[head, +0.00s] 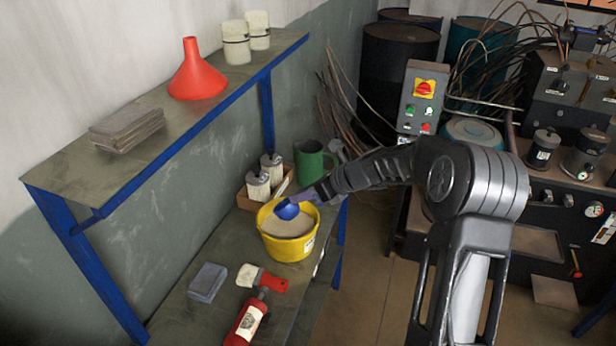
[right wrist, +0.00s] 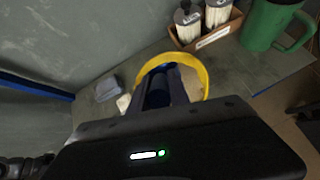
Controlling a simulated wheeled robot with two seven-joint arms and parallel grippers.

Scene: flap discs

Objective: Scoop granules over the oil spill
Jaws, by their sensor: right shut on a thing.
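A yellow bucket (head: 283,250) of pale granules (head: 288,227) stands on the lower bench. A blue scoop (head: 287,211) is at the bucket's mouth, its bowl over the granules. Whether the bowl touches or holds granules I cannot tell. My right gripper (head: 314,193) reaches in from the right and is shut on the scoop, above the bucket's far rim. In the right wrist view, the fingers (right wrist: 167,88) have dark blue between them, with the yellow rim (right wrist: 206,77) around. My left gripper is out of view. I see no oil spill.
A box (head: 264,190) with white-and-black filters and a green jug (head: 312,162) stand behind the bucket. The upper shelf (head: 100,182) overhangs the wall side.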

